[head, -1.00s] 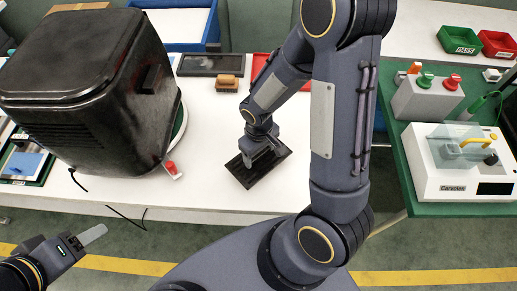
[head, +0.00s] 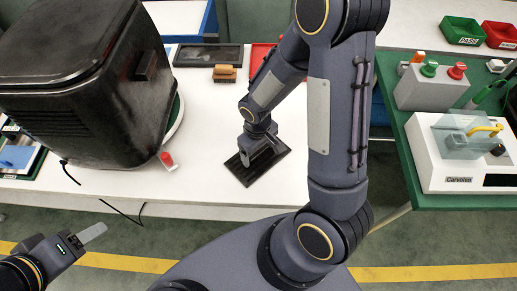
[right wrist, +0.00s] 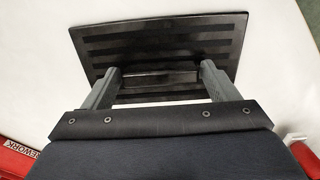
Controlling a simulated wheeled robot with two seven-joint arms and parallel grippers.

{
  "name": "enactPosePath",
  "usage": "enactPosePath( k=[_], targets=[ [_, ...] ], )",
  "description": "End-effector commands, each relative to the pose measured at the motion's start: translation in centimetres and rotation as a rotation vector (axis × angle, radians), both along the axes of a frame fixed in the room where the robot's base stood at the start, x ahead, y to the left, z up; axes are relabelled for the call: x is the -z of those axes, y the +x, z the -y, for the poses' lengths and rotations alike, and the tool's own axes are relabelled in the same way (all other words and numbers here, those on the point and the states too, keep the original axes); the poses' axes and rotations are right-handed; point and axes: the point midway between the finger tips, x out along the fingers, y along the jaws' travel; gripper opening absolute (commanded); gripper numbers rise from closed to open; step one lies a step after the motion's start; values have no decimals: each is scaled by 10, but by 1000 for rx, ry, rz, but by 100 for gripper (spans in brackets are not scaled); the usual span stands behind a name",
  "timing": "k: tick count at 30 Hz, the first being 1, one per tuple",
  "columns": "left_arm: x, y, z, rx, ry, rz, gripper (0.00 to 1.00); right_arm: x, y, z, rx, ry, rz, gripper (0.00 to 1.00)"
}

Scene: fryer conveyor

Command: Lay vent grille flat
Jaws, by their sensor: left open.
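The vent grille (head: 271,168) is a dark slatted rectangle at the white table's front middle. It looks flat or nearly flat; I cannot tell whether every edge touches the table. In the right wrist view, the grille (right wrist: 160,45) shows its slats and a raised bar between my fingers. My right gripper (head: 256,156) is above the grille, pointing down. In the right wrist view, the right gripper's (right wrist: 161,78) fingertips meet both ends of the bar. My left gripper (head: 85,240) is open and empty at the lower left, in front of the table and away from the grille.
A big black fryer-like housing (head: 80,90) stands on the table's left, with a small red-capped part (head: 167,160) beside it. A brown brush (head: 225,73) and dark tray (head: 208,54) lie behind. A green bench (head: 425,150) holds a white device (head: 465,165) on the right. Table around the grille is clear.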

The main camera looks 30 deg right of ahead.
Motion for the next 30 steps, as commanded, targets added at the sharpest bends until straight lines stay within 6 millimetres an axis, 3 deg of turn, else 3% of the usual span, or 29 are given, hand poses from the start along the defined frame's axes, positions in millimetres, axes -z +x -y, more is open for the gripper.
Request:
enactPosePath(
  k=[1, 3, 13, 24, 30],
  targets=[
    [0, 0, 0, 0, 0, 0, 57, 0, 0, 0, 0, 0, 0, 88],
    [0, 0, 0, 0, 0, 0, 57, 0, 0, 0, 0, 0, 0, 97],
    [0, 0, 0, 0, 0, 0, 57, -4, 1, 0, 0, 0, 2, 97],
    [-2, 0, 0, 0, 0, 0, 57, -61, 2, -1, 0, 1, 6, 97],
    [-2, 0, 0, 0, 0, 0, 57, -77, 2, 0, 1, 0, 2, 97]
  ],
)
